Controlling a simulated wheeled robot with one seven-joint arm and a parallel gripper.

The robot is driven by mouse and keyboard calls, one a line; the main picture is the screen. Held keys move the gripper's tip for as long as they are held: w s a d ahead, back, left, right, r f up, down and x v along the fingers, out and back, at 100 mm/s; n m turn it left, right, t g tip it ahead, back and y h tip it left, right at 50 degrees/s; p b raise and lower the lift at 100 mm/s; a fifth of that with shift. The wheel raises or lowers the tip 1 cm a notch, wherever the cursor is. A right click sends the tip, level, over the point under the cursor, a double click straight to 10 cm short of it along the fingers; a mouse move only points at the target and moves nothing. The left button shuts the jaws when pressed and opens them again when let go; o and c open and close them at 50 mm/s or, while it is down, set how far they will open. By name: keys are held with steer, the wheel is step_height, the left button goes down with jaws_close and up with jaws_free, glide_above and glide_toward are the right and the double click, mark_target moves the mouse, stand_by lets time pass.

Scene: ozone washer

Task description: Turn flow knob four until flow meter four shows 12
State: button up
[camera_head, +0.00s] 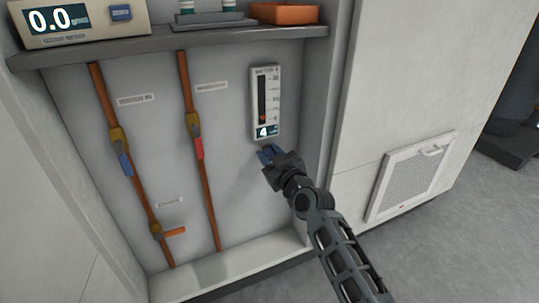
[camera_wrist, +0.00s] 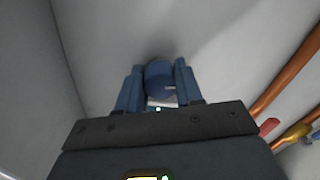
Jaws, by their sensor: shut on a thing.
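Flow meter four (camera_head: 265,102) is a white upright panel on the back wall of the alcove, with a dark scale tube holding a short orange-red column. Its small display (camera_head: 264,131) reads 4. Just below it, my gripper (camera_head: 268,154) reaches the wall and hides most of the knob in the head view. In the wrist view, flow knob four (camera_wrist: 160,80) is a round blue knob with a pale mark on its face. My gripper (camera_wrist: 158,84) is shut on it, one blue finger on each side.
Two copper pipes with valves, one with a blue handle (camera_head: 125,164) and one with a red handle (camera_head: 199,148), run down the wall to the left. A vent (camera_head: 411,177) is at right.

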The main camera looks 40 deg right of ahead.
steer(key=shift+c, duration=0.4)
steer(key=shift+m, duration=1.3)
steer(key=m, duration=0.4)
steer(key=shift+m, duration=0.3)
steer(key=m, duration=0.3)
steer(key=shift+m, duration=0.4)
steer(key=shift+m+h+p, duration=0.4)
steer(key=shift+m+p, duration=0.15)
steer(key=shift+m, duration=1.45)
steer(key=shift+f, duration=0.1)
